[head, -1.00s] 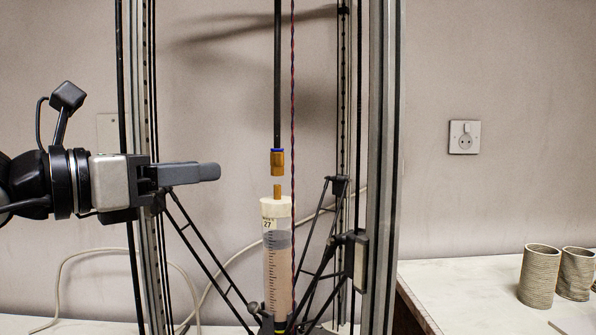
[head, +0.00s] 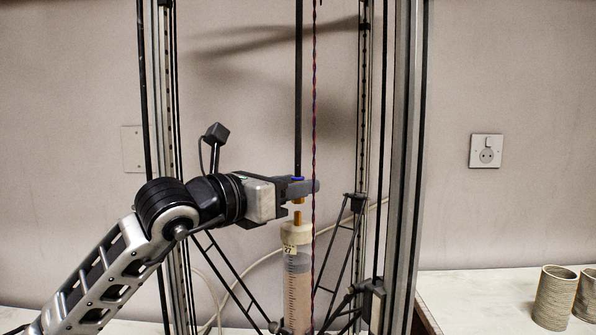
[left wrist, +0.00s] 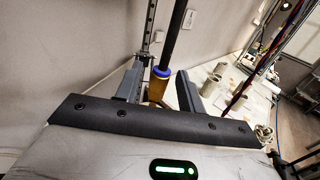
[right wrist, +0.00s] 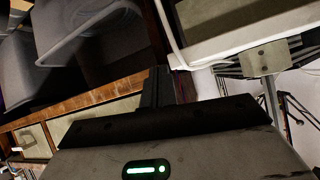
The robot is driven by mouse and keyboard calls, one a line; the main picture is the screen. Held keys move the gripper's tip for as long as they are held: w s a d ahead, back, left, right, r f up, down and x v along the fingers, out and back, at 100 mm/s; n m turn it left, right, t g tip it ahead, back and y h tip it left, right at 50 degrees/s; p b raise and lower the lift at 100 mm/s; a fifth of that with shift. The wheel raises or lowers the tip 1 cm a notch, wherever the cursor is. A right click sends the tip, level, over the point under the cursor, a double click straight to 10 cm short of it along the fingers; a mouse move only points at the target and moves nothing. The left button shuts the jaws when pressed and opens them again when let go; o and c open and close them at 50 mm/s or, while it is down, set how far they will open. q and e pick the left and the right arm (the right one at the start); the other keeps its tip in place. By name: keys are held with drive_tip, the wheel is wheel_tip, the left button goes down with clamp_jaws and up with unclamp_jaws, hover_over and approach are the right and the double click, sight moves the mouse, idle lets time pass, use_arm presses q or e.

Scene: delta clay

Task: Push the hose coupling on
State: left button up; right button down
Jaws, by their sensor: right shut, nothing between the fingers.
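The brass hose coupling (left wrist: 157,88) with its blue collar is on the end of a black hose (head: 298,90). It hangs upright above the brass stub (head: 298,217) on the cap of the clay syringe tube (head: 297,275). A small gap seems to separate coupling and stub. My left gripper (head: 302,188) is level with the coupling and hides its middle in the head view. In the left wrist view its fingers stand open on either side of the coupling, with slim gaps. My right gripper (right wrist: 167,88) is shut and empty, away from the coupling.
Upright printer rails (head: 405,170) stand right of the tube. A twisted red and blue cable (head: 314,120) hangs close beside the hose. Thin diagonal arms (head: 340,250) surround the tube. Ribbed clay cups (head: 554,298) stand on the right bench.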

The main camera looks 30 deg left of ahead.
use_arm(q)
drive_tip(key=shift+w+d, duration=0.25)
drive_tip(key=shift+w, duration=0.4)
use_arm(e)
drive_tip(key=shift+f, duration=0.1)
drive_tip(key=shift+s, duration=0.1)
